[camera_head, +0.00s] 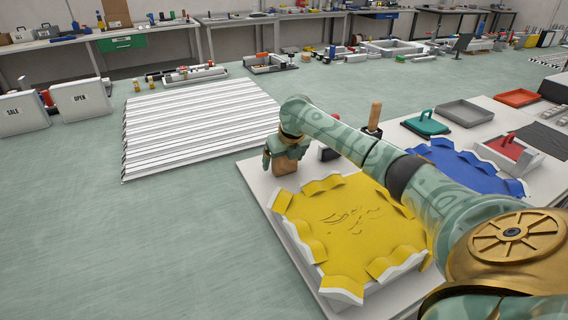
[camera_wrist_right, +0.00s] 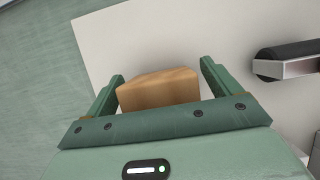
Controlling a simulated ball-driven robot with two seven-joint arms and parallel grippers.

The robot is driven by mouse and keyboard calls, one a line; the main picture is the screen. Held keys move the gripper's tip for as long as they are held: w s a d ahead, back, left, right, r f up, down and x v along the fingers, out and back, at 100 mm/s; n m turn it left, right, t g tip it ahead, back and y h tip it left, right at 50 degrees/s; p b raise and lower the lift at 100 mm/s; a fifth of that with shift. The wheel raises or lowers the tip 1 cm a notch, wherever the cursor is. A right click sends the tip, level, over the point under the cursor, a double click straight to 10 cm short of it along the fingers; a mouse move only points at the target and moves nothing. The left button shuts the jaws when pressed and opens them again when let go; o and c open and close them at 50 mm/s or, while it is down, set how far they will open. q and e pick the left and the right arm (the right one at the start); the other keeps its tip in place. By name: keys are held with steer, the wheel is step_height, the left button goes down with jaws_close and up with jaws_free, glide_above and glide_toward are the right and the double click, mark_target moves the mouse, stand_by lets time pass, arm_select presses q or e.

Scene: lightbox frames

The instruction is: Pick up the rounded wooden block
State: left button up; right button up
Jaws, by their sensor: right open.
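The rounded wooden block (camera_head: 287,163) is at the far left corner of the white board in the head view. In the right wrist view the tan block (camera_wrist_right: 158,91) lies between the two green fingers, with its near part hidden by the gripper body. My right gripper (camera_head: 284,157) is over the block, with its fingers on either side. In the wrist view the right gripper (camera_wrist_right: 160,88) is open, with a small gap visible beside the block. I cannot tell whether a finger touches it. My left gripper is not in view.
A yellow sheet with wavy edges (camera_head: 345,220) lies close in front of the block. A wooden-handled tool (camera_head: 374,117) and a dark roller-like tool (camera_wrist_right: 288,58) stand to the right. A blue sheet (camera_head: 455,165) is farther right.

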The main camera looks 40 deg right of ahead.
steer(key=c, duration=1.1)
steer(key=shift+r, duration=0.1)
